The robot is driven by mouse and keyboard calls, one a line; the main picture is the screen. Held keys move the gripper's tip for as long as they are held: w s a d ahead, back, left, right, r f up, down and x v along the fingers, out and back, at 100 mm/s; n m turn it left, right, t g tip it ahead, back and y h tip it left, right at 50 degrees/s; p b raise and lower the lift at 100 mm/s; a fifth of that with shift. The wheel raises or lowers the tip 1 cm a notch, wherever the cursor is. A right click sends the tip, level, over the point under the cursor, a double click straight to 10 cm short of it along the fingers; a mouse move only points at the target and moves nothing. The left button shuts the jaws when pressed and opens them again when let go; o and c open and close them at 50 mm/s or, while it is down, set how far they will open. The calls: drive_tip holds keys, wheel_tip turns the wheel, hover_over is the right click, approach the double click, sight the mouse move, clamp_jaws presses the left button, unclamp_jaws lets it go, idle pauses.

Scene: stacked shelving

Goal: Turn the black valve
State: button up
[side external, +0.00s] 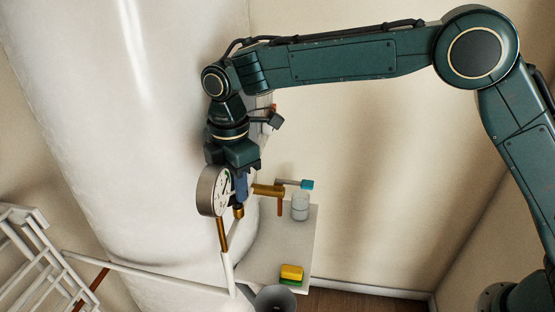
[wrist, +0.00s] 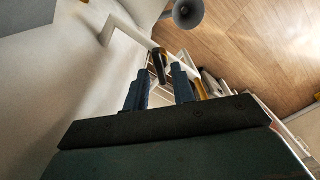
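My gripper (side external: 241,188) points down beside a round white-faced gauge (side external: 220,189) in the side view; the gauge partly hides its fingers. In the wrist view, the two blue fingers of my gripper (wrist: 163,80) stand apart with a gap between them. A small black part (wrist: 158,65) with a brass-coloured edge shows in line with that gap, around the fingertips. It looks like the black valve, but I cannot tell whether the fingers touch it. I cannot make out the black valve in the side view, where brass fittings (side external: 238,211) show just below the fingers.
A large white tank (side external: 130,100) stands close on the left. White pipes (side external: 150,273) run below my gripper. Right of it are a brass fitting (side external: 268,190), a cyan-tipped part (side external: 307,185), a clear jar (side external: 300,207) and a yellow-green block (side external: 291,272).

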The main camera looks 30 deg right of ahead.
drive_tip(key=shift+r, duration=1.9)
drive_tip(key=shift+d+r, duration=0.2)
drive_tip(key=s+d+r+m+t, duration=0.1)
drive_tip(key=s+d+r+m, duration=0.4)
drive_tip(key=d, duration=0.4)
drive_tip(key=s+d+r+m+t, duration=0.1)
drive_tip(key=s+d+r+m, duration=0.4)
drive_tip(key=d, duration=0.4)
drive_tip(key=s+d+f+m+t, duration=0.1)
drive_tip(key=s+d+m, duration=0.3)
drive_tip(key=s, duration=0.6)
drive_tip(key=s+d+f+m+t, duration=0.2)
drive_tip(key=s+d, duration=0.4)
drive_tip(key=s, duration=0.3)
drive_tip(key=f+m, duration=0.1)
drive_tip(key=m, duration=0.1)
drive_tip(key=shift+s+d+m+t, duration=0.15)
drive_tip(key=shift+s+m+t, duration=0.15)
drive_tip(key=shift+s+m, duration=0.1)
